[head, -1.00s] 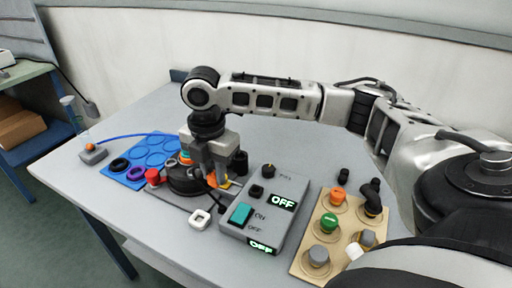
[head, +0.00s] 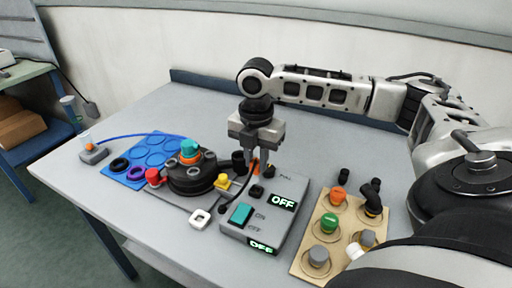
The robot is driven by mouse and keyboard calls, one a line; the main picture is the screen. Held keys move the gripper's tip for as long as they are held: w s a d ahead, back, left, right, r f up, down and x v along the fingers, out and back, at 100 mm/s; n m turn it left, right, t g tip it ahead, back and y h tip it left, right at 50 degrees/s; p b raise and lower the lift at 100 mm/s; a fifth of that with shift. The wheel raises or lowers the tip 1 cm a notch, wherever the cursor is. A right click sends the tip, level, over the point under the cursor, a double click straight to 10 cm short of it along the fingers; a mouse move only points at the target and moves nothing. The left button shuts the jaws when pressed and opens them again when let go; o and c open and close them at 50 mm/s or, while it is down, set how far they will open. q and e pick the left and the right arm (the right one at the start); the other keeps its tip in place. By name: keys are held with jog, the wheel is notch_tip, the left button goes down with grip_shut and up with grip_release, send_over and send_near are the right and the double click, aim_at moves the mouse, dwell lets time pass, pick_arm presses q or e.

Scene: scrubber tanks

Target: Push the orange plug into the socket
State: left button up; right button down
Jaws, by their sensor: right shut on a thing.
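My right gripper (head: 257,162) points straight down over the upper left part of the grey control box (head: 285,222). It is shut on the orange plug (head: 255,167), which shows only as a small orange patch between and beside the fingers. A thin dark cable (head: 235,196) hangs from the plug toward the table left of the box. A small black square fitting (head: 256,192), likely the socket, sits on the box top just below and in front of the plug. The plug appears apart from it; the exact gap is hard to tell. My left gripper is out of view.
The box has a teal switch (head: 241,214) and displays reading OFF. Left of it stand a black round unit (head: 193,178) with a teal knob, a yellow block (head: 222,182) and a white square ring (head: 200,218). A wooden board (head: 305,262) with knobs lies right. The table behind is clear.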

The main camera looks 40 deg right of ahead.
aim_at(256, 174)
jog(key=shift+f, duration=2.25)
jog(key=shift+f, duration=0.25)
jog(key=shift+f, duration=0.75)
jog(key=c, duration=0.7)
grip_release()
jog(key=shift+r, duration=0.1)
jog(key=shift+r, duration=4.2)
